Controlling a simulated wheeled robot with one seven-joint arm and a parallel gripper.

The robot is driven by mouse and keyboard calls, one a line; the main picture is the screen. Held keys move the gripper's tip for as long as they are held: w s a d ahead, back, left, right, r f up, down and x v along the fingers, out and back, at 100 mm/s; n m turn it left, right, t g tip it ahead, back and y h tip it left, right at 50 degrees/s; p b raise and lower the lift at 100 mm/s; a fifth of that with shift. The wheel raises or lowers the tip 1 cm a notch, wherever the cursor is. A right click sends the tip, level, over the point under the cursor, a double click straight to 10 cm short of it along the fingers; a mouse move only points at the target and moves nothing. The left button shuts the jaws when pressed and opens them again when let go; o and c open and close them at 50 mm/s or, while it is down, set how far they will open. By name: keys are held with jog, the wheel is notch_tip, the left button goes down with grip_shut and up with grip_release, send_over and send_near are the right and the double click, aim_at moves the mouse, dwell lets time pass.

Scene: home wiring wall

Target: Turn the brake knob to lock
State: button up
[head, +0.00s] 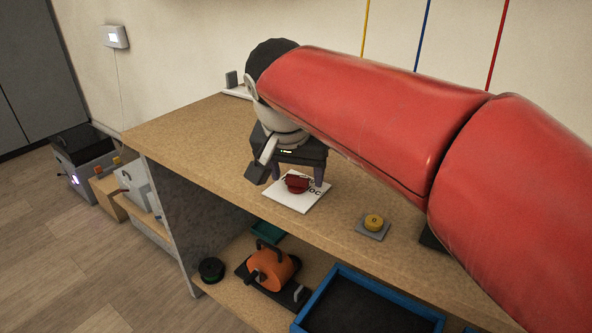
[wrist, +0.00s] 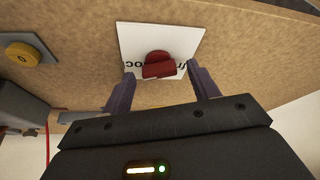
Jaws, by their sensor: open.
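The brake knob (head: 297,183) is red and sits on a white plate (head: 297,200) with black lettering, partly covered, on the wooden bench top. In the wrist view the knob (wrist: 158,65) has a raised grip bar lying roughly crosswise, and the plate (wrist: 185,37) shows part of the letters. My gripper (head: 296,180) points down over the plate. In the wrist view its two dark fingers (wrist: 162,82) are apart, one on each side of the knob's near edge, with a visible gap to it. Nothing is held.
A yellow button (head: 374,222) on a grey base sits to the right on the bench (head: 180,132). Yellow, blue and red wires run down the wall behind.

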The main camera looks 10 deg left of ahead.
jog(key=p+v, duration=0.1)
jog(key=v, duration=0.6)
jog(key=shift+s+r, duration=0.2)
jog(key=shift+r, duration=0.15)
